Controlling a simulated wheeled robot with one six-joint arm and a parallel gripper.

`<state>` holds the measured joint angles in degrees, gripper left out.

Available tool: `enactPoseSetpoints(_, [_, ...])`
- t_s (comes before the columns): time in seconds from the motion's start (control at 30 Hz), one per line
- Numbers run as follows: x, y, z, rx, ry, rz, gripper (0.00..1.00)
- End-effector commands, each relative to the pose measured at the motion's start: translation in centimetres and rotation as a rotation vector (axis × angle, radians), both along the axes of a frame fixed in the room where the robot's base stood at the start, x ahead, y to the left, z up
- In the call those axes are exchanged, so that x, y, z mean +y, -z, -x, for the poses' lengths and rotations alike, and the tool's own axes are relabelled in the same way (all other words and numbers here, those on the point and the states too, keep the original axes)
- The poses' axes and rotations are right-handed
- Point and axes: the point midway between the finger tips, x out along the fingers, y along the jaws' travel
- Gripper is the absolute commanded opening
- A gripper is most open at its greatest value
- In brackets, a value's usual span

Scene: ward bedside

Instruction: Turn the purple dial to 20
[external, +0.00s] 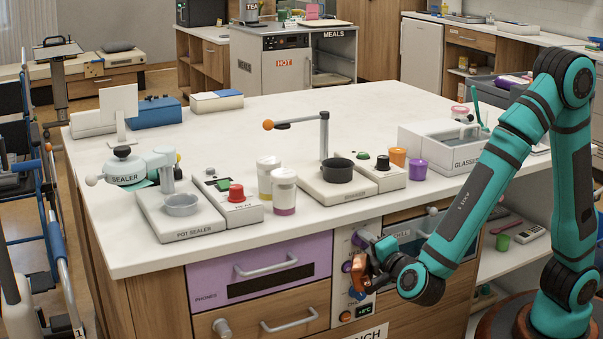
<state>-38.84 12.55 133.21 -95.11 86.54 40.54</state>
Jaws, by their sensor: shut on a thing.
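The purple dial (347,267) is on the narrow pale control panel in the front of the bench, between the purple drawer and the right-hand drawers. Only its left edge shows; my gripper covers the rest. My gripper (359,272), with orange-brown fingers, is at the panel in front of the dial, shut on it as far as I can see. The contact itself and the dial's marks are hidden or too small to read.
Another knob (361,238) sits above on the panel, and a blue knob (357,294) and small green display (365,310) below. Drawer handles (266,265) stick out to the left. The bench top (300,115) holds a pot sealer (180,225), jars and cups.

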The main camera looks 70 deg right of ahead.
Motion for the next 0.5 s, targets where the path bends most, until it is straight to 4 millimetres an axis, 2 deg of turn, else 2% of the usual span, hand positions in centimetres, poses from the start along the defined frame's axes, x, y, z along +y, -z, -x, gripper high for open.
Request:
enactPoseSetpoints(0.4, [0.0,0.1,0.03,-0.003,-0.001,-0.005,0.07])
enactPoseSetpoints(0.43, [0.0,0.1,0.02,-0.003,-0.001,-0.005,0.32])
enactPoseSetpoints(0.5, [0.0,0.09,0.02,-0.003,-0.001,-0.005,0.46])
